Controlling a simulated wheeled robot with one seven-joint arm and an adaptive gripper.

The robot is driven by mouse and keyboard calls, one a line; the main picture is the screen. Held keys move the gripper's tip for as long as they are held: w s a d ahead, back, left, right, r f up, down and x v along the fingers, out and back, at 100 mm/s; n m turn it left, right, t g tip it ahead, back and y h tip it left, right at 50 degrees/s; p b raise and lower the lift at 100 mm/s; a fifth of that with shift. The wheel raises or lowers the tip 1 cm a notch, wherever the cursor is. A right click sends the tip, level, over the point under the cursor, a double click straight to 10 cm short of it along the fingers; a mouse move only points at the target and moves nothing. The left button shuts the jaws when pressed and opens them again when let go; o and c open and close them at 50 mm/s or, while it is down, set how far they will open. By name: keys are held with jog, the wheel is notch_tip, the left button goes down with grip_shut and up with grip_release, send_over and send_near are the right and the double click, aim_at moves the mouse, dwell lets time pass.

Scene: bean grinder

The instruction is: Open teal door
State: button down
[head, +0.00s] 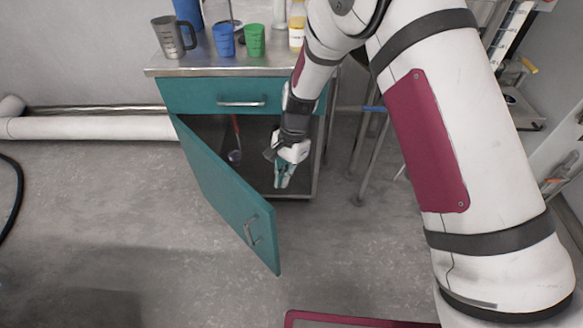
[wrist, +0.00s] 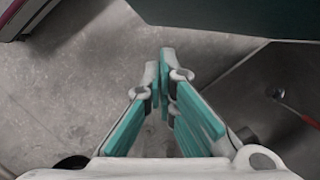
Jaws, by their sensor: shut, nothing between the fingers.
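The teal door (head: 222,186) of the low cabinet stands wide open, swung out toward the front on its left-side hinge. Its metal handle (head: 250,231) is near the free edge. My gripper (head: 284,185) is at the cabinet's open front, to the right of the door and apart from the handle. In the wrist view my gripper (wrist: 165,58) has its teal-padded fingers together with nothing between them. A dark teal panel edge (wrist: 230,14) crosses the top of the wrist view; I cannot tell for certain which part it is.
A ladle with a red handle (head: 235,156) is inside the cabinet; it also shows in the wrist view (wrist: 276,93). A closed teal drawer (head: 190,97) is above. A metal cup (head: 172,40), blue cup (head: 224,42) and green cup (head: 254,42) stand on top.

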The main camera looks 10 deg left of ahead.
jog(key=shift+s+a, duration=0.35)
jog(key=shift+s, duration=0.25)
